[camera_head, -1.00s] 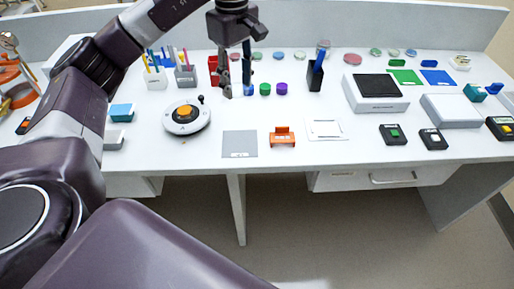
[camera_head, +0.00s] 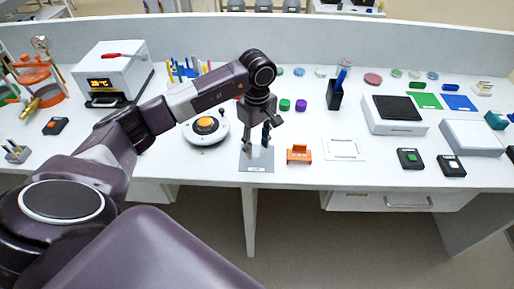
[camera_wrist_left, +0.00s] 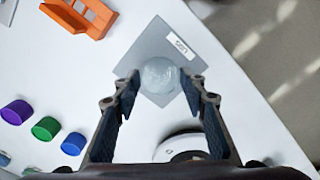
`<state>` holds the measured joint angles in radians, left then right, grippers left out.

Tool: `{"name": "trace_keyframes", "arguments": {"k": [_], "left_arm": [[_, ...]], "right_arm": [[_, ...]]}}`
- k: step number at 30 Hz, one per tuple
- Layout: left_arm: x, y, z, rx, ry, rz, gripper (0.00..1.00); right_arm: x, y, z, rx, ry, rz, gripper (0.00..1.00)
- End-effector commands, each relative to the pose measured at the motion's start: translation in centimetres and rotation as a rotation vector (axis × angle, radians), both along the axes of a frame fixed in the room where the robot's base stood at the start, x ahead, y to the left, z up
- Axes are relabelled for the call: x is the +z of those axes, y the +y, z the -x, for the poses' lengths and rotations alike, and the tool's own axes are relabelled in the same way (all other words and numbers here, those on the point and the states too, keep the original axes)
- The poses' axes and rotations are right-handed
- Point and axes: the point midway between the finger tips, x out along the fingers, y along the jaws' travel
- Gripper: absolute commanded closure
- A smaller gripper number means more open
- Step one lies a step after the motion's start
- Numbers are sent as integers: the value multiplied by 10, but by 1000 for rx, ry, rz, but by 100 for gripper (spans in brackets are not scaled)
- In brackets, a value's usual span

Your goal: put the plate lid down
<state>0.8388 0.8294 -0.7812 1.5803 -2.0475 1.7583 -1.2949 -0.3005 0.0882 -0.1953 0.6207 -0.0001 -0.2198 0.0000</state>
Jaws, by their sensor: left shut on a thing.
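The plate lid (camera_wrist_left: 160,75) is a round, clear, greyish disc in the left wrist view. My left gripper (camera_wrist_left: 158,82) is shut on it, with one finger on each side. The lid shows over a grey square mat (camera_wrist_left: 152,46) with a white label reading LIDS. In the head view my left gripper (camera_head: 258,146) points down over this grey mat (camera_head: 256,166) near the table's front edge. I cannot make out the lid in the head view. I cannot tell whether the lid touches the mat. My right gripper is not in view.
An orange holder (camera_head: 299,154) stands just right of the mat, and a white frame (camera_head: 344,149) lies beyond it. A round white device (camera_head: 205,128) with an orange top is at the left. Green (camera_head: 284,104) and purple (camera_head: 301,105) caps stand behind.

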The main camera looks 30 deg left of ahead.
Motion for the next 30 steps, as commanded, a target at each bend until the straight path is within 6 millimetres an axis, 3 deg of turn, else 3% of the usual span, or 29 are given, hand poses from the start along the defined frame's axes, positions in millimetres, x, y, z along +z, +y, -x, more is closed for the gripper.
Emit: {"name": "trace_keyframes", "arguments": {"k": [6,17,18,22,30], "left_arm": [[-24,0,0,1,1,1,70],[-29,0,0,1,0,0,70],[-28,0,0,1,-1,0,59],[-27,0,0,1,0,0,44],[-27,0,0,1,0,0,43]], "right_arm": [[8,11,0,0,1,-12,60],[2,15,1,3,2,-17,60],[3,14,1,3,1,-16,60],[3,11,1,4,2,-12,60],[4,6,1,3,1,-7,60]]}}
